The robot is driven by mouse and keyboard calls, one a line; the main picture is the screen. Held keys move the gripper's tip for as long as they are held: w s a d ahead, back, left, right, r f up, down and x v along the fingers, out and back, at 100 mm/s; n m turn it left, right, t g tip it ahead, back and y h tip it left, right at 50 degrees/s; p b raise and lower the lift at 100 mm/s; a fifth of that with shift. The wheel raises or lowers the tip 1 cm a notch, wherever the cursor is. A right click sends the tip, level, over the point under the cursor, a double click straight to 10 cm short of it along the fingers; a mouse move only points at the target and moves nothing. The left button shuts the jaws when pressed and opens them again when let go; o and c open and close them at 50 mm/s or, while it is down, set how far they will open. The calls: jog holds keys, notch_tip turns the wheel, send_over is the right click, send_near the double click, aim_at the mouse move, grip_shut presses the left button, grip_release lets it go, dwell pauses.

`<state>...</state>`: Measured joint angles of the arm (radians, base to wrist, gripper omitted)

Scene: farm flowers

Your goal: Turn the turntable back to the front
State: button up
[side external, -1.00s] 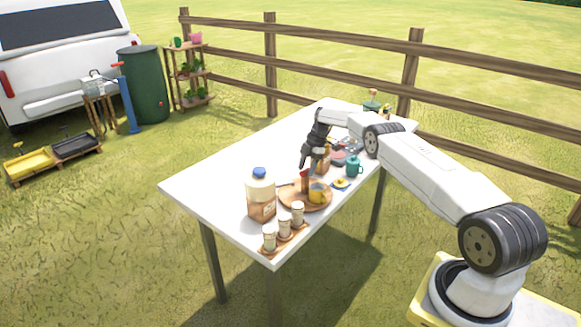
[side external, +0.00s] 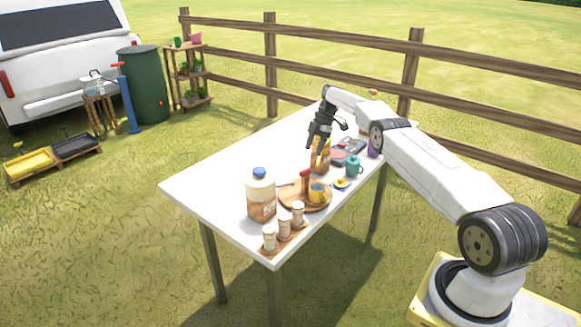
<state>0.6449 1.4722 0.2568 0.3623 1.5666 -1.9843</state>
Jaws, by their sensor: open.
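The turntable (side external: 291,200) is a round brown wooden disc on the white table. A yellow mug (side external: 317,193) stands on its right part. An upright brown piece with a red top (side external: 306,179) rises at its back edge. My gripper (side external: 327,143) is raised above the table behind the turntable, pointing down, with its fingers apart and nothing visible between them. It is beside or just above an amber jar (side external: 321,160); I cannot tell whether they touch. The gripper is clear of the turntable.
A large jug with a blue cap (side external: 260,195) stands left of the turntable. Several small cups (side external: 284,226) stand on a wooden tray in front. A teal mug (side external: 354,166), a yellow item on a blue mat (side external: 341,184) and a dark tray (side external: 351,150) lie to the right. The table's left half (side external: 222,170) is clear.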

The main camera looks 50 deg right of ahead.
aim_at(306, 170)
jog(key=shift+w+a+f+m+g+h, duration=0.15)
jog(key=shift+w+a+f+g+h, duration=0.15)
jog(key=shift+a+h, duration=0.2)
jog(key=shift+w+a+f+m+g+h, duration=0.1)
jog(key=shift+a+f+m+g+h, duration=0.05)
jog(key=shift+a+g+h, duration=0.3)
jog(key=shift+w+a+f+g+h, duration=0.1)
jog(key=shift+a+g+h, duration=0.1)
jog(key=shift+a+h, duration=0.3)
jog(key=shift+a+g+h, duration=0.15)
jog(key=shift+h, duration=0.5)
jog(key=shift+w+a+h, duration=0.15)
jog(key=shift+a+h, duration=0.6)
jog(key=shift+h, duration=0.35)
jog(key=shift+w+a+r+h, duration=0.15)
jog(key=shift+a+r+h, duration=0.15)
jog(key=shift+a+h, duration=0.2)
jog(key=shift+w+a+r+h, duration=0.1)
jog(key=shift+a+r+h, duration=0.15)
jog(key=shift+a+h, duration=0.25)
jog(key=shift+d, duration=0.15)
jog(key=shift+x, duration=3.9)
